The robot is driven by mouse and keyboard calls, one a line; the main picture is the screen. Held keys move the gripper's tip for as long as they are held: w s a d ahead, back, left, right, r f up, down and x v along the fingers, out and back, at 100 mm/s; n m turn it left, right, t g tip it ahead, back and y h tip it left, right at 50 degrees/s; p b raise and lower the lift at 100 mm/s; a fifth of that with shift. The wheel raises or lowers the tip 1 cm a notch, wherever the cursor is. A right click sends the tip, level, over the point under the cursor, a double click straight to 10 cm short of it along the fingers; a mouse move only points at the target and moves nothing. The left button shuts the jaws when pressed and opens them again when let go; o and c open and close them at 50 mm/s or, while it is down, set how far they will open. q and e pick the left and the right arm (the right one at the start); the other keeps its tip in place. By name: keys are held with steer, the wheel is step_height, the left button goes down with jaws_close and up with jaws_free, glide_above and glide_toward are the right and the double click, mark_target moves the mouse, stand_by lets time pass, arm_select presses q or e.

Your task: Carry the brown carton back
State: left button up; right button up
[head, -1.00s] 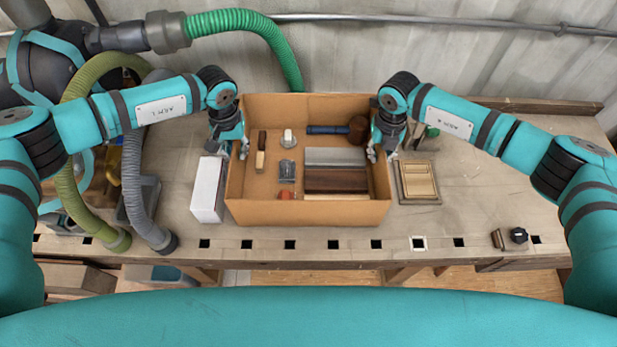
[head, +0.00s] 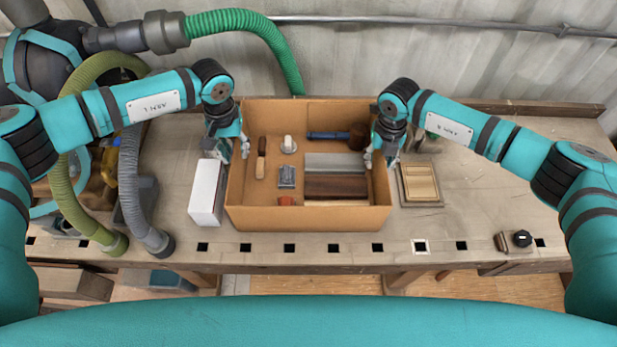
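The brown carton (head: 308,219) is an open-topped box on the workbench in the middle of the head view. It holds a dark-headed mallet (head: 357,136), a wooden-handled tool (head: 261,160), a pale round piece (head: 288,144), a small grey packet (head: 287,176), a red-orange piece (head: 288,201) and a grey and dark brown block (head: 335,187). My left gripper (head: 233,151) is at the carton's left wall, with a fingertip showing inside. My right gripper (head: 380,159) is at the right wall, likewise. The fingers' contact with the walls is too small to tell.
A white box (head: 207,191) stands close to the carton's left side. A wooden pad (head: 420,184) lies close to its right. A dark knob (head: 521,239) lies at the front right. Hoses (head: 133,175) run along the left. Bench right of the pad is mostly clear.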

arm_select(q)
step_height(320, 180, up, 9)
steer(key=shift+f, duration=0.15)
arm_select(e)
steer(key=shift+r, duration=0.2)
step_height(320, 180, up, 12)
steer(key=shift+f, duration=0.2)
arm_select(q)
steer(key=shift+s, duration=0.1)
arm_select(e)
steer(key=shift+s+f, duration=0.1)
stand_by(0.3)
